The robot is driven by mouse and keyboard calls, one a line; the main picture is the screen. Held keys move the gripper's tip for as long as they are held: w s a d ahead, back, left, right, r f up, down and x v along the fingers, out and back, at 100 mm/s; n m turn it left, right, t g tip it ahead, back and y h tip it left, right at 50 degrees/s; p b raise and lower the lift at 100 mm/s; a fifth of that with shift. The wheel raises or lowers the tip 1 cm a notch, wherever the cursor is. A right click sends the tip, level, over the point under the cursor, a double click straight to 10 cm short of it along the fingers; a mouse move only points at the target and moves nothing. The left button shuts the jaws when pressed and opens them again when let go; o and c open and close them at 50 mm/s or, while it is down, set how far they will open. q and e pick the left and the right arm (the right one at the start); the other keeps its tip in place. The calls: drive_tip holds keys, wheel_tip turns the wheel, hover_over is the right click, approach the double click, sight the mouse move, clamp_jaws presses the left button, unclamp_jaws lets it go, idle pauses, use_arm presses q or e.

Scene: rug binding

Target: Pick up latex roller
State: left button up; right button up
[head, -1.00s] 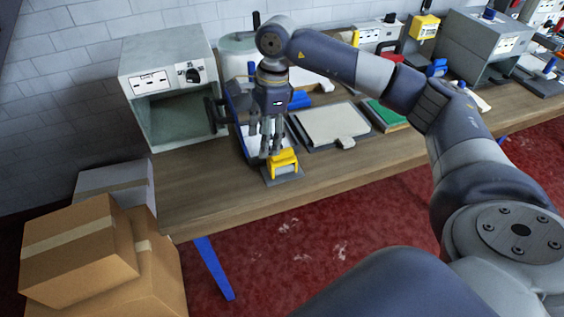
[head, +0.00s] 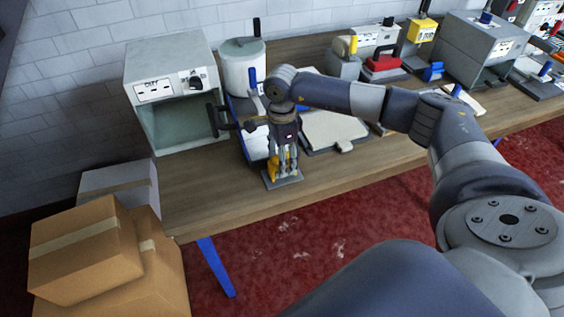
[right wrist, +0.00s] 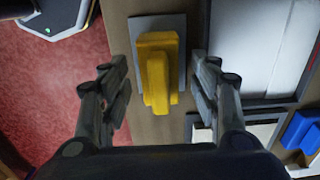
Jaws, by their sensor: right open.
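A yellow tool (right wrist: 157,70), which looks like the latex roller, rests on a small grey plate (right wrist: 178,30) at the front edge of the workbench. In the head view the yellow tool (head: 273,164) is partly hidden by my right gripper (head: 284,168), which points down just over it. In the right wrist view my right gripper (right wrist: 160,88) is open, with one finger on each side of the yellow tool. Gaps show between the fingers and the tool, so it is not gripped. My left gripper is in neither view.
A grey open-fronted box (head: 172,95) stands left of my right gripper, and a white pot (head: 243,70) stands behind. A flat pale board (head: 335,130) lies to the right. A blue-handled thing (right wrist: 300,130) shows near the tool. Cardboard boxes (head: 85,245) stand left of the bench.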

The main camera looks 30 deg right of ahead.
drive_tip(key=shift+f, duration=0.5)
clamp_jaws()
drive_tip(key=shift+r, duration=0.1)
drive_tip(key=shift+w+r+b, duration=0.1)
drive_tip(key=shift+r+b, duration=0.35)
drive_tip(key=shift+r, duration=0.05)
drive_tip(key=shift+s+a+r+b, duration=0.1)
drive_tip(key=shift+s+r+b, duration=0.1)
drive_tip(key=shift+r+b, duration=0.3)
drive_tip(key=shift+s+a+r+b, duration=0.15)
drive_tip(key=shift+r+b, duration=0.1)
drive_tip(key=shift+r, duration=0.35)
drive_tip(key=s+a+r+b, duration=0.1)
drive_tip(key=s+a+b, duration=0.3)
drive_tip(key=s+a, duration=0.5)
drive_tip(key=s, duration=0.3)
drive_tip(key=shift+s+r, duration=0.2)
drive_tip(key=shift+r, duration=0.15)
